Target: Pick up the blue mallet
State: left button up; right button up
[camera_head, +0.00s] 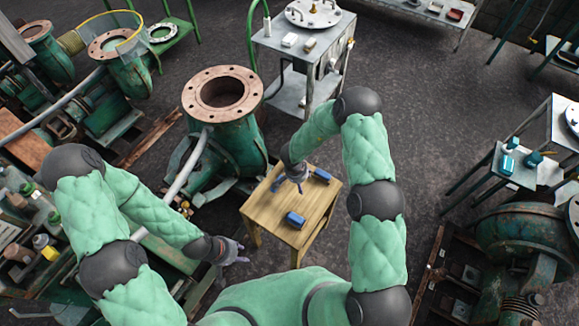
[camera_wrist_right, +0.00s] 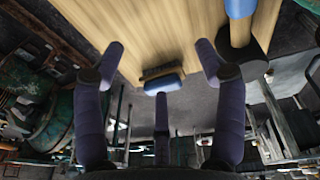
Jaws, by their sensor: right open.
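The blue mallet (camera_wrist_right: 240,9) shows at the top right of the right wrist view, with a dark head and a blue handle cut off by the frame. It lies on the wooden table (camera_head: 262,205). My right gripper (camera_head: 294,184) is over the tabletop, open and empty; in the wrist view its purple fingers (camera_wrist_right: 162,75) are spread, and the mallet is to their right, outside them. In the head view two small blue things lie on this table, and I cannot tell which is the mallet. My left gripper (camera_head: 238,252) is left of the table, its fingers apart and empty.
A blue brush-like block (camera_wrist_right: 163,85) lies near the table edge, in front of the middle finger. A green pump casing (camera_head: 232,140) with a rusty flange stands behind left of the table. A grey cart (camera_head: 300,85) stands behind.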

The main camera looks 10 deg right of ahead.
jog(key=m+g+y, duration=0.1)
jog(key=y, duration=0.1)
send_near(280, 175)
jog(key=shift+s+a+f, duration=0.1)
jog(key=shift+s+a, duration=0.05)
jog(key=shift+s, duration=0.5)
jog(key=shift+s+a+f, duration=0.1)
jog(key=shift+s, duration=0.5)
notch_tip(280, 175, down, 5)
jog(key=shift+f+b, duration=0.2)
jog(key=shift+b, duration=0.6)
jog(key=shift+w+d+f+b, duration=0.15)
jog(key=shift+f+b, duration=0.45)
jog(key=shift+f, duration=0.75)
jog(key=shift+d+f+b, duration=0.1)
jog(key=shift+f+b, duration=0.5)
jog(key=shift+f, duration=0.7)
jog(key=shift+r, duration=0.1)
jog(key=c, duration=1.2)
